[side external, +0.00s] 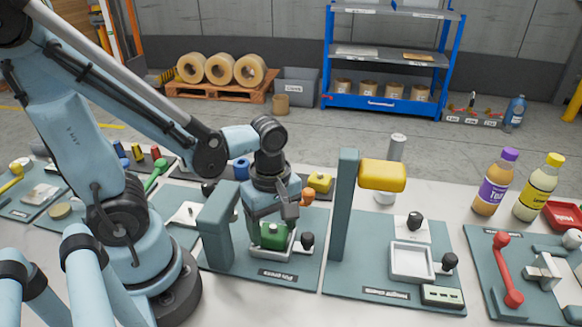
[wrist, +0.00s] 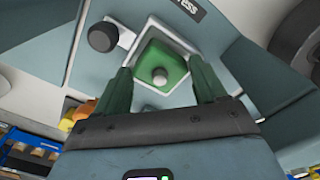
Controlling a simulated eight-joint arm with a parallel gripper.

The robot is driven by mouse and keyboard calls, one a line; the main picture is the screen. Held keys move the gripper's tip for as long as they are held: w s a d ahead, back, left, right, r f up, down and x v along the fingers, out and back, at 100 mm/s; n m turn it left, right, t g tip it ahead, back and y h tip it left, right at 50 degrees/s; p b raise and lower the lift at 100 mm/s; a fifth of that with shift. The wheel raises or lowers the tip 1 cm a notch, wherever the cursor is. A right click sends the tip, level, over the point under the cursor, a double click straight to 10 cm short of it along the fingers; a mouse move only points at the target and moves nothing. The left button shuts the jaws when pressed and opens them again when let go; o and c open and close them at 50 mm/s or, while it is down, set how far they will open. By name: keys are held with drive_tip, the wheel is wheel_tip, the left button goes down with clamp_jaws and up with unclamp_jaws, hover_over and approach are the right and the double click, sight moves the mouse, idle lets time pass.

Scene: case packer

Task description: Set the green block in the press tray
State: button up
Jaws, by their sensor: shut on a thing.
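The green block (side external: 274,238) has a pale round knob on top and shows in the middle of the wrist view (wrist: 165,55). My gripper (side external: 272,222) points down over it, with its two dark fingers (wrist: 163,84) on either side of the block, shut on it. The pale press tray (side external: 285,251) lies around and below the block, and its rim also shows in the wrist view (wrist: 140,32). The block is at or just above the tray; I cannot tell whether it touches the tray floor.
The teal press frame (side external: 217,235) stands close to the left of my gripper. A black knob (side external: 307,241) sits right of the tray. Further right, a tall post carries a yellow head (side external: 382,175) beside another white tray (side external: 411,262). Two bottles (side external: 495,183) stand at the far right.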

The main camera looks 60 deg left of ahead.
drive_tip(key=shift+f, duration=0.1)
drive_tip(key=o, duration=1.2)
drive_tip(key=shift+r, duration=6)
drive_tip(key=w+m+t, duration=0.2)
drive_tip(key=m, duration=0.4)
drive_tip(key=w+a+f+m+t, duration=0.1)
drive_tip(key=w+m+t, duration=0.1)
drive_tip(key=m, duration=0.4)
drive_tip(key=w+m+t, duration=0.2)
drive_tip(key=m+t, duration=0.1)
drive_tip(key=m, duration=0.3)
drive_tip(key=shift+a+f, duration=0.25)
drive_tip(key=shift+a, duration=0.15)
